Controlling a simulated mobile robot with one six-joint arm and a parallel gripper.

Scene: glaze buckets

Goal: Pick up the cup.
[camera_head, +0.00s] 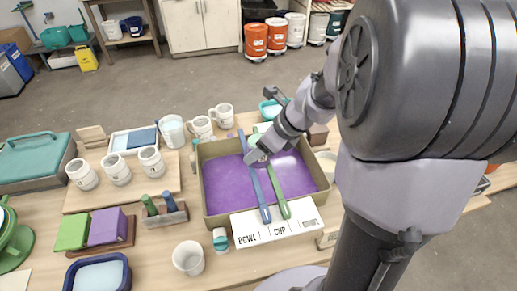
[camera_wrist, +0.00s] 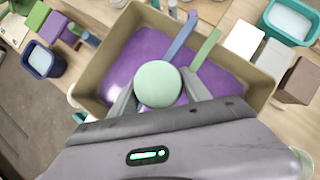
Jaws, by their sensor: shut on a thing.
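A round pale green piece (camera_wrist: 158,83) sits between the fingers of my gripper (camera_wrist: 160,95) in the wrist view. It looks like the cup end of the green-handled dipper (camera_head: 283,208), but the join is hidden. In the head view my gripper (camera_head: 255,156) is over the purple-filled box (camera_head: 207,216), and pale green shows just behind it. The dipper's handle runs toward the front edge, above the word CUP on the white label board (camera_head: 262,237). The fingers flank the pale green piece; their exact contact is hidden.
A blue-handled dipper (camera_head: 265,213) lies left of the green one, over the word BOWL. White mugs (camera_head: 151,160) stand left of and behind the box. A white cup (camera_head: 188,257) stands in front. A green and purple sponge pair (camera_head: 108,226) is at left.

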